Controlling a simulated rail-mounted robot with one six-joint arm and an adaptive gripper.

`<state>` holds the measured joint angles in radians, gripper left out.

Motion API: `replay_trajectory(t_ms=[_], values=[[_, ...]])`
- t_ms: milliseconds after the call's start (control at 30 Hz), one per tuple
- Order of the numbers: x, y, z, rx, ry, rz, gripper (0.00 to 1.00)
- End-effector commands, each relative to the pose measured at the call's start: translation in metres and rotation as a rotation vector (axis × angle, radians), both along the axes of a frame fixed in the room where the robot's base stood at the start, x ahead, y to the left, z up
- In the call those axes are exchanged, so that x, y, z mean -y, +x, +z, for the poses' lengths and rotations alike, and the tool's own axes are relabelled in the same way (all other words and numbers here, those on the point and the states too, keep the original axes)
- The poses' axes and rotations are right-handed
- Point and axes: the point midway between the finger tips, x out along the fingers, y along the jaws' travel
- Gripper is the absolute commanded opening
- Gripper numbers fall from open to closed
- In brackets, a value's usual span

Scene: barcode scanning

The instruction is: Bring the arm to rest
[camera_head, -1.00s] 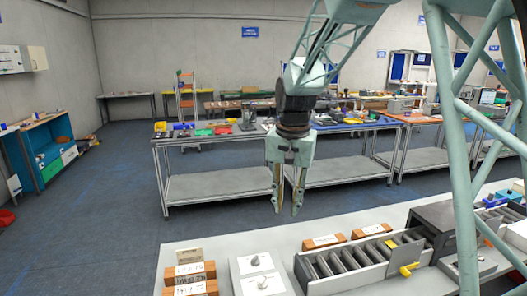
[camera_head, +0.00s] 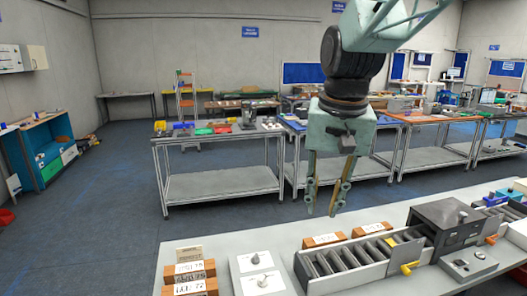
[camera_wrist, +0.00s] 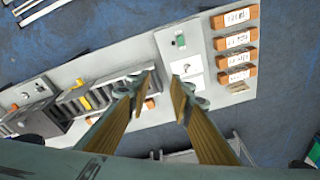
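My gripper (camera_head: 325,212) hangs from my arm with its fingers pointing down, in the air near the far edge of the white worktable (camera_head: 225,243). The two fingers are apart with nothing between them. In the wrist view my gripper (camera_wrist: 165,82) also shows a gap between the fingertips, with the worktable below. The gripper touches nothing that I can see.
Labelled orange-brown blocks (camera_head: 190,288) lie at the table's left end. A white panel with knobs (camera_head: 258,270) is beside them. A roller conveyor (camera_head: 350,262) leads to a dark scanner box (camera_head: 445,225). Benches stand behind, with open floor between.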

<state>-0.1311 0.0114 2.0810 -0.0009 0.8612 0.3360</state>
Motion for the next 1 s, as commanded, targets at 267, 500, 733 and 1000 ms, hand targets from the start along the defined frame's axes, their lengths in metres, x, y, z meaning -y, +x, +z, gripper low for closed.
replay_trajectory(t_ms=[267, 500, 733, 1000], values=[[0.016, -0.046, 0.014, 0.027, -0.007, 0.028, 0.2], [0.028, -0.085, 0.021, 0.046, -0.014, 0.053, 0.2], [0.039, -0.123, 0.024, 0.067, -0.022, 0.078, 0.2], [0.049, -0.167, 0.024, 0.089, -0.034, 0.105, 0.2]])
